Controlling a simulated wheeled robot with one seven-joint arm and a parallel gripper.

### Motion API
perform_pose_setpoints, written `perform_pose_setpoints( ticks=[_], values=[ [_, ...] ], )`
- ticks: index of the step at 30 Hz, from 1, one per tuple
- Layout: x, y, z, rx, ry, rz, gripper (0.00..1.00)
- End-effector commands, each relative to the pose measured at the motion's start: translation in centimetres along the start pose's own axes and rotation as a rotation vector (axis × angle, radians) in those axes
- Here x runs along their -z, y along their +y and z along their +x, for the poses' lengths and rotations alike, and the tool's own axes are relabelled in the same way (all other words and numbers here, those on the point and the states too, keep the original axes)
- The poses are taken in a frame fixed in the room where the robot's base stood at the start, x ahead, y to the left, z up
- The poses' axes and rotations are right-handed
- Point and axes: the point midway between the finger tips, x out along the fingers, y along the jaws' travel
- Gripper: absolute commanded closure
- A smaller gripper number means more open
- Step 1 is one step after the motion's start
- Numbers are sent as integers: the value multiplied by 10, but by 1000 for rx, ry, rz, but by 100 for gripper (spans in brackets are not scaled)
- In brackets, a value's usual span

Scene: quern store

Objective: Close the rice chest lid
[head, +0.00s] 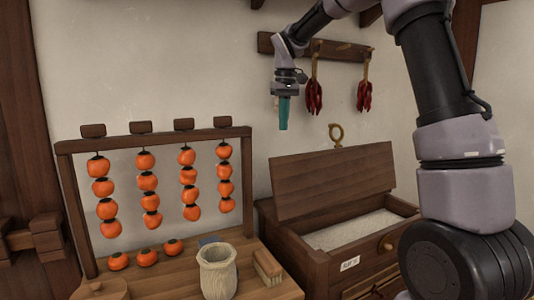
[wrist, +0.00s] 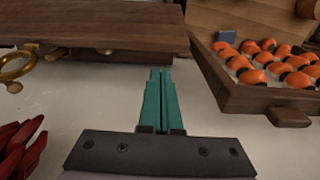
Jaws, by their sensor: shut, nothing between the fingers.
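The rice chest (head: 370,262) is a dark wooden box at the right, with pale rice (head: 350,229) showing inside. Its lid (head: 335,180) stands raised and tilted back toward the wall, so the chest is open. My gripper (head: 284,127) has teal fingers, shut and empty, pointing down. In the head view it is above and left of the lid, apart from it. In the wrist view my gripper (wrist: 160,72) has its fingertips just below the lid's dark edge (wrist: 110,32) in the picture; I cannot tell the depth gap.
A brass ring (head: 336,132) shows by the lid's top edge. Red chillies (head: 314,96) hang from a wall rail. At the left stands a rack (head: 70,200) of hanging persimmons. A pot (head: 217,272) and a brush (head: 267,266) stand on the table beside the chest.

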Motion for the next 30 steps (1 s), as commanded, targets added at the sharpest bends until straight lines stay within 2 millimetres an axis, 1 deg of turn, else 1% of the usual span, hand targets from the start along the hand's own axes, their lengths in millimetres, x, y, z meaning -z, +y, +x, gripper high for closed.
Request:
perform_pose_setpoints(
  ticks=[1,3,5,8,15,18,21,25,30],
  values=[
    [4,-1,4,0,-7,-7,100],
    [7,-1,7,-1,-11,-13,100],
    [8,-1,11,-1,-14,-15,100],
    [7,-1,22,-1,-15,-16,100],
    [6,-1,66,0,-16,-15,100],
    [6,-2,83,1,-16,-15,100],
    [6,-1,95,0,-15,-14,100],
    [6,-1,104,0,-13,-14,100],
    [6,-1,106,0,-11,-14,100]
  ],
)
